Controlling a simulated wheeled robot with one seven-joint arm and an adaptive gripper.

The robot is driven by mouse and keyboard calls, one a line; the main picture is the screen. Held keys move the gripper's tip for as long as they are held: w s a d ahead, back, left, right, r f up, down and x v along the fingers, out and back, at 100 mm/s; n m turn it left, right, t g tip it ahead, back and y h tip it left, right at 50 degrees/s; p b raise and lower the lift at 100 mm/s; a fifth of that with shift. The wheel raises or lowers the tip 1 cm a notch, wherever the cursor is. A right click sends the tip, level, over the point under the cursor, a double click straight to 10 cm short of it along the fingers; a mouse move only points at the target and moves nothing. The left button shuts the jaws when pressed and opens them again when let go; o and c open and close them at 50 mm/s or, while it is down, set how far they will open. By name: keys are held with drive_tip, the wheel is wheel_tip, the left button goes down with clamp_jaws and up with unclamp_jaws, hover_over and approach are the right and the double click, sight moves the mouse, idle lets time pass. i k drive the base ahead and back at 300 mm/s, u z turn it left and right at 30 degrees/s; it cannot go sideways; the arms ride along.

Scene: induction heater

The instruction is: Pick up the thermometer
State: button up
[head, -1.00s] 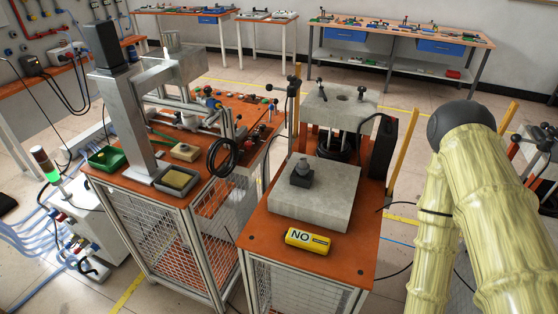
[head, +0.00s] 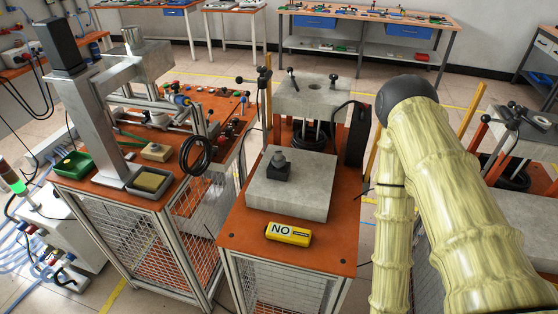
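A yellow block-shaped item with black parts and a white "NO" label (head: 288,233) lies on the orange top of the middle cart (head: 240,236), in front of a grey slab. It is the closest match to a thermometer, but I cannot confirm that it is one. My arm, in a pale yellow sleeve, fills the right side of the head view. My gripper is out of the picture, and no contact with the yellow item shows.
The grey slab (head: 312,200) carries a small dark block (head: 278,168). Behind it stands a press (head: 314,98) with a black box at its right. A left cart (head: 110,192) holds a metal column, trays and a black cable coil. Workbenches line the back wall.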

sight(277, 231)
drive_tip(key=u, duration=1)
drive_tip(key=k, duration=0.95)
drive_tip(key=z, duration=0.35)
drive_tip(key=i, duration=0.5)
